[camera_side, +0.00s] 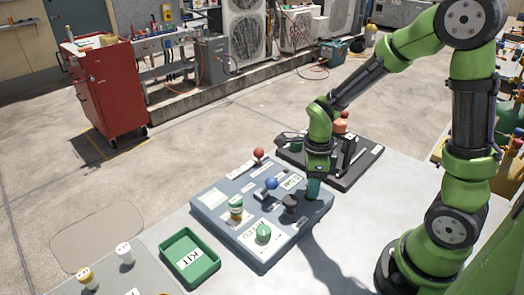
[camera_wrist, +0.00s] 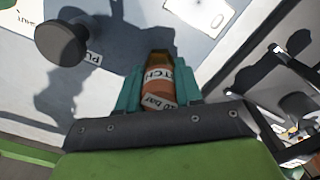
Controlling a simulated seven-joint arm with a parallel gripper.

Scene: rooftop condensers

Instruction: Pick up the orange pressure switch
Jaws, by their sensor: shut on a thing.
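The orange pressure switch (camera_wrist: 158,78) is an orange-brown cylinder with white printed labels, one ending in "TCH". In the wrist view it lies between the two teal fingers of my gripper (camera_wrist: 160,88), which are shut on it from both sides. In the side view my gripper (camera_side: 313,189) points down at the right part of the blue-grey board (camera_side: 222,226). The fingers hide the switch there. I cannot tell whether the switch still touches the board.
A green KIT tray (camera_side: 178,246) stands at left. A dark panel (camera_side: 365,172) with upright parts lies behind my gripper.

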